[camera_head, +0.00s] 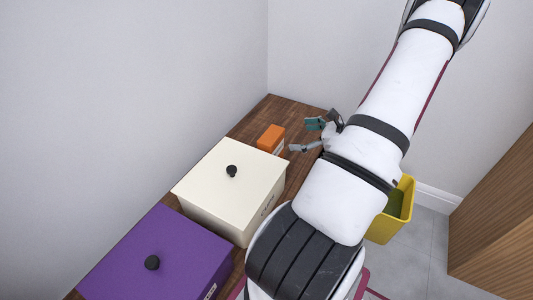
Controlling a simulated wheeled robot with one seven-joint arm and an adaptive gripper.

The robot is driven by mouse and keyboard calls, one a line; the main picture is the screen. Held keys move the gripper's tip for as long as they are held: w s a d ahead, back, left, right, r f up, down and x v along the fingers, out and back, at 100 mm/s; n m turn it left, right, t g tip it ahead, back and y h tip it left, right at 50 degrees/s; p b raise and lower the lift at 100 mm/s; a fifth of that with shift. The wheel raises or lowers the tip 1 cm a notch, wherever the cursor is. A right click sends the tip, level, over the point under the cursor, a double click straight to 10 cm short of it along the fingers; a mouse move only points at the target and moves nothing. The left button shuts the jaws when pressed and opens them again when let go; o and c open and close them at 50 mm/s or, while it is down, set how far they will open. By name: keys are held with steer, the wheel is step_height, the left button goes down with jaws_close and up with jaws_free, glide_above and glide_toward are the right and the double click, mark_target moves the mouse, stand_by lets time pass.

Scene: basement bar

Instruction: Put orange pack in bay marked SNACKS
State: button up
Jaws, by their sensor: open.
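The orange pack (270,138) stands on the wooden counter, behind the cream box and close to its far edge. My gripper (299,136) is open and empty, just to the right of the pack, with its fingers pointing left towards it and apart from it as far as I can tell. A cream box (214,187) with a black knob has its lid on; lettering on its front side is too small to read. A purple box (135,250) with a black knob is also closed, with a small unreadable label. No bay marked SNACKS is readable.
The wooden counter (254,119) runs along the left wall, with bare room at its far end. A yellow bin (407,202) stands on the floor to the right, partly behind my arm. A wooden cabinet (497,224) is at the right edge.

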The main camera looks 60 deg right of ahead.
mark_target(272, 135)
steer(key=b+x, duration=0.1)
steer(key=x, duration=0.5)
steer(key=shift+w+f+b, duration=0.2)
steer(key=shift+w+b, duration=0.1)
steer(key=shift+b, duration=0.1)
steer(key=b+x, duration=0.2)
steer(key=x, duration=0.3)
steer(key=shift+f, duration=0.15)
steer(key=c, duration=1.6)
steer(key=shift+o, duration=0.2)
